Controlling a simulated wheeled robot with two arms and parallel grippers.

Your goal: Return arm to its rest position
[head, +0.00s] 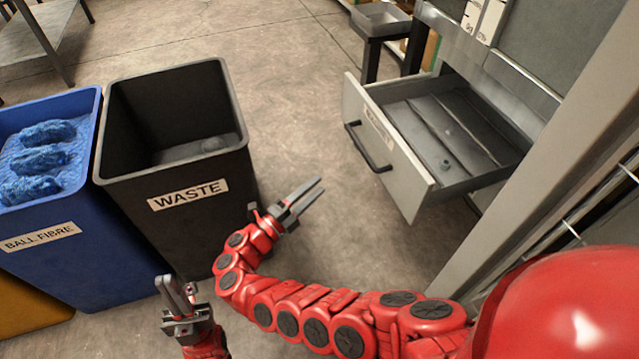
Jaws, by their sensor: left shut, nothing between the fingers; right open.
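My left gripper (177,286) is at the lower left, in front of the bins, with its fingers pointing up in the picture. It is shut and holds nothing. My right arm (330,318) comes in from the lower right and curves up to my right gripper (316,189). That gripper is open and empty, over bare floor between the waste bin (190,225) and the open drawer (400,165). Its fingers point up and to the right, apart from the drawer front.
A blue bin (60,265) labelled BALL FIBRE holds several blue bundles (45,160). Part of a yellow bin (30,312) shows at the left edge. The drawer juts from a grey cabinet with small round items inside. A grey tray (380,18) stands behind. The floor (290,90) between is clear.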

